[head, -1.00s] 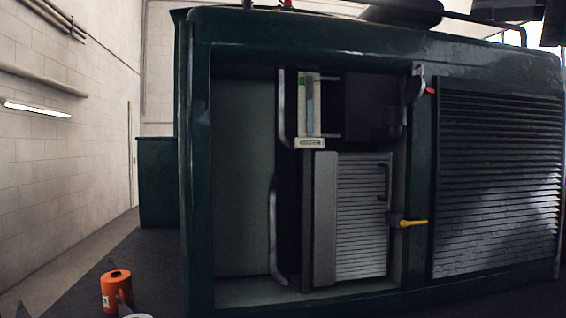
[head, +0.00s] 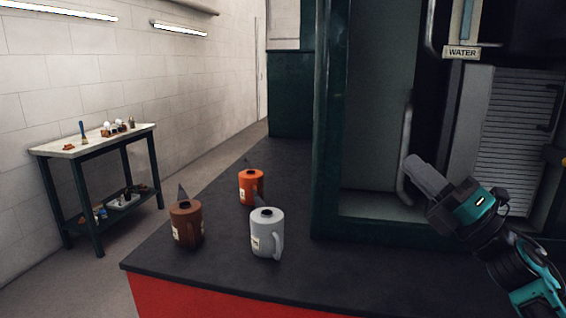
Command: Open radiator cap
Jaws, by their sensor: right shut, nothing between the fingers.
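I cannot make out a radiator cap in this view; the upper part of the tram is cut off by the top edge. The open dark green housing (head: 331,130) shows a grey slatted radiator (head: 515,125) and a sign reading "WATER" (head: 461,52) beside a gauge (head: 467,18). My right gripper (head: 420,169) is at the lower right, in front of the opening, with its grey fingers shut and empty, pointing up and left. My left gripper is not in view.
On the dark deck (head: 200,272) stand a brown can (head: 187,226), an orange can (head: 251,188) and a grey can (head: 266,235). A pale bent pipe (head: 408,140) runs down inside the opening. A workbench (head: 95,140) with small items stands against the left wall.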

